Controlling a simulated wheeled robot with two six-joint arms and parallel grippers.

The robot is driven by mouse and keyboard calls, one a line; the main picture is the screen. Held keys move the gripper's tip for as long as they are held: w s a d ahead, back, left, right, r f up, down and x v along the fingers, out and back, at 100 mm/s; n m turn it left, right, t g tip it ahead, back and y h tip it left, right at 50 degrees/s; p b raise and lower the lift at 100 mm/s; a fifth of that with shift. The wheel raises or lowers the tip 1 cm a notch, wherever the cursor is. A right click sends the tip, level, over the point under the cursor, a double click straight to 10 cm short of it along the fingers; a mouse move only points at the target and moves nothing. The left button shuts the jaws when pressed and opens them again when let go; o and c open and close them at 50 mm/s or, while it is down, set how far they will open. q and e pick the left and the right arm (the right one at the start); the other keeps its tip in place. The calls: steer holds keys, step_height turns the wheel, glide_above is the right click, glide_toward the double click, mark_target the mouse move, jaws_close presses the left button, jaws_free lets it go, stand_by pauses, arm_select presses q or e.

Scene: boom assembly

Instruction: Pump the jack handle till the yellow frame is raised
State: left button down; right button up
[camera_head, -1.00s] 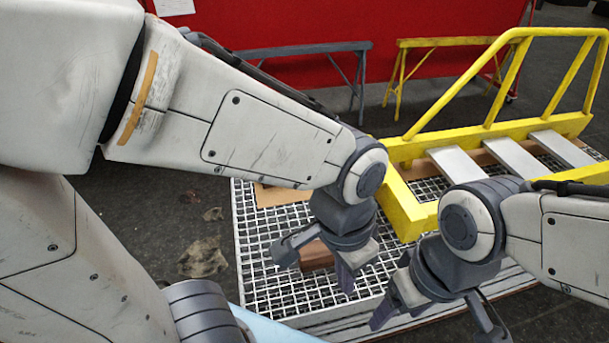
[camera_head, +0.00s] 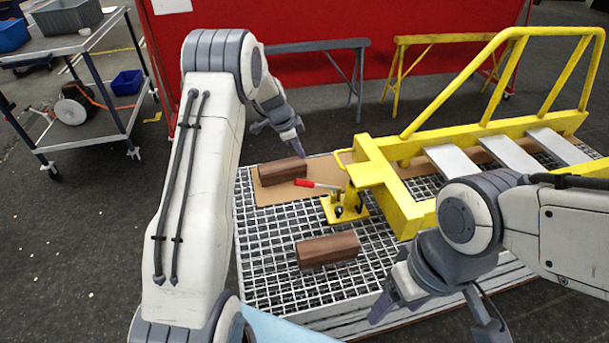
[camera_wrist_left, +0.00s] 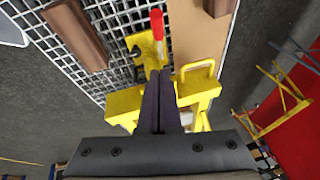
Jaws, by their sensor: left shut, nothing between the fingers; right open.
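The yellow frame (camera_head: 397,200) lies along the right of the white grating, with steps and a handrail. A small yellow jack (camera_head: 346,206) stands at the frame's near left end, under its beam. The jack handle (camera_head: 317,184) has a red grip and points left; the red grip also shows in the left wrist view (camera_wrist_left: 157,24). My left gripper (camera_head: 297,148) is shut and empty, above and behind the handle, apart from it in the head view. In the left wrist view its fingers (camera_wrist_left: 160,85) are together. My right gripper (camera_head: 385,304) is open over the near grating edge.
Two brown wooden blocks lie on the grating (camera_head: 262,270): one near (camera_head: 328,250), one far (camera_head: 283,171) on a cardboard sheet (camera_head: 270,195). Grey and yellow trestles (camera_head: 398,70) stand behind, before a red wall. A cart (camera_head: 75,45) stands at the far left.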

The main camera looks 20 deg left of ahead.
arm_select(q)
steer(key=p, duration=0.4)
glide_above(308, 181)
steer(key=s, duration=0.1)
steer(key=f, duration=1.1)
steer(key=shift+s+a+f, duration=0.2)
steer(key=shift+f, duration=0.15)
steer(key=shift+a+f, duration=0.25)
steer(key=shift+f, duration=0.3)
